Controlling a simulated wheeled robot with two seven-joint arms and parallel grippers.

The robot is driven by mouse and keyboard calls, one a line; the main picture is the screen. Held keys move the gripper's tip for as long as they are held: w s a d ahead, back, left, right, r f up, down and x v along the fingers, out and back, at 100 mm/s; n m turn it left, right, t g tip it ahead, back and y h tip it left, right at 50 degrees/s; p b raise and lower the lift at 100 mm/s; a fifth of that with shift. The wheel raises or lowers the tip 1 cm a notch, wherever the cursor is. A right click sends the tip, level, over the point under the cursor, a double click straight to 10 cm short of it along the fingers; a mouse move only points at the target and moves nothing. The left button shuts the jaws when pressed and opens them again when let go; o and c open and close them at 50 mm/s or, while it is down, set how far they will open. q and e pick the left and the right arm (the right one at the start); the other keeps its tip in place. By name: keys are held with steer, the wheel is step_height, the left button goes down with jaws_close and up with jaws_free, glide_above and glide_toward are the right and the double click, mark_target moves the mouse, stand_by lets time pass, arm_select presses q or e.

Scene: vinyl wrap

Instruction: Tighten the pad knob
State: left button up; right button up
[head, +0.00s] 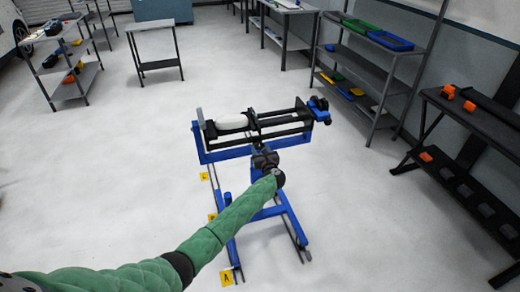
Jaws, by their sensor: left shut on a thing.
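A blue stand (222,155) with black cross rails stands upright on the floor in the middle of the head view. A white roll (232,122) lies along its left part. My left arm, in a green sleeve, reaches in from the lower left. My left gripper (263,156) is at the front middle of the stand, just below the rails, and is shut on what seems to be the pad knob. The knob itself is hidden by the dark gripper, so its shape and setting cannot be told. My right gripper is out of view.
Yellow floor markers, one lettered A (227,278), lie along the stand's left side. A black rack (470,120) with orange items stands at the right. Shelves (375,62) with coloured trays stand behind it. The floor left of the stand is clear.

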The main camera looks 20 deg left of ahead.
arm_select(q)
steer(key=shift+s+f, duration=0.1)
steer(key=shift+f, duration=0.1)
steer(key=o, duration=1)
steer(key=shift+r, duration=0.1)
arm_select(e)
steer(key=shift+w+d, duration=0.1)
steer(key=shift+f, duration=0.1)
arm_select(q)
steer(key=shift+s+d, duration=0.25)
steer(key=shift+s, duration=0.05)
steer(key=shift+b+v, duration=1.3)
steer(key=shift+v, duration=2.2)
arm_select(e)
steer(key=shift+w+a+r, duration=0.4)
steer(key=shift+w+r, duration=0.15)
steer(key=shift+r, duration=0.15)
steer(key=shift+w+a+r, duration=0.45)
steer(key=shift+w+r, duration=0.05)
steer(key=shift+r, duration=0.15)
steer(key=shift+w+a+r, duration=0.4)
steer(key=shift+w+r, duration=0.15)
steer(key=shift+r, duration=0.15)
